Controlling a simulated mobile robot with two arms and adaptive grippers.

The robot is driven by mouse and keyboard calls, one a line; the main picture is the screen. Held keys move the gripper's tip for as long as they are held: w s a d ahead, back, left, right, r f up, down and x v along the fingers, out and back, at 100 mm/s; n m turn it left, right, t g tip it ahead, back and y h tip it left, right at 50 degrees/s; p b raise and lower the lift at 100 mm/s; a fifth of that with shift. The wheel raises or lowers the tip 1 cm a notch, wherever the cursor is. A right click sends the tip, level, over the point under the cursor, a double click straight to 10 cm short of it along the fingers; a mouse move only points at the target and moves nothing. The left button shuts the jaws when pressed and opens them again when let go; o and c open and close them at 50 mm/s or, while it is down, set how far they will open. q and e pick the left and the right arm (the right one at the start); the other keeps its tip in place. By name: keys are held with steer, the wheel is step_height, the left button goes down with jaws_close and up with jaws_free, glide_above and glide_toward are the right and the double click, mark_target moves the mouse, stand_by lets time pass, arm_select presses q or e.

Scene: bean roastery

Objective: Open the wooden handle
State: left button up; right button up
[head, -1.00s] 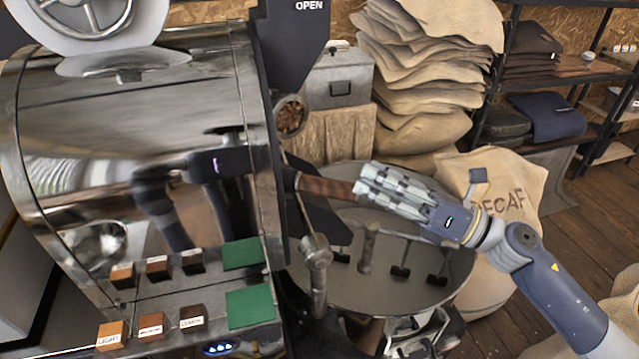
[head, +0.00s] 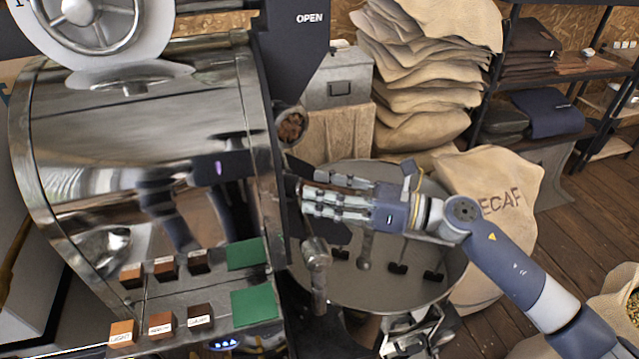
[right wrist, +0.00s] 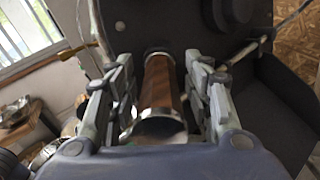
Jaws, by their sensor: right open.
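The wooden handle (right wrist: 158,85) is a brown cylinder with metal ends. It shows in the middle of the right wrist view, pointing towards the camera. My right gripper (head: 311,192) is open, with its fingers on both sides of the handle. A small gap seems to show on each side, and I cannot tell if any finger touches it. In the head view the fingers hide most of the handle, which sits on the right side of the shiny roaster (head: 130,115). My left gripper is not in view.
A round cooling tray (head: 350,285) with stirring arms lies below my right gripper. A metal lever (head: 317,255) stands close in front of it. A DECAF sack (head: 500,190) and stacked sacks (head: 425,85) stand behind. Labelled wooden blocks (head: 160,322) and green pads sit in front of the drum.

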steer(key=shift+w+a, duration=0.15)
steer(key=shift+a, duration=0.25)
steer(key=shift+c, duration=0.6)
jaws_close()
steer(key=shift+d+f+b, duration=0.15)
steer(key=shift+d+b, duration=0.15)
steer(key=shift+d, duration=0.05)
steer(key=b+v, duration=0.6)
steer(key=v, duration=0.4)
steer(key=shift+a, duration=0.1)
steer(key=shift+o, duration=0.6)
jaws_free()
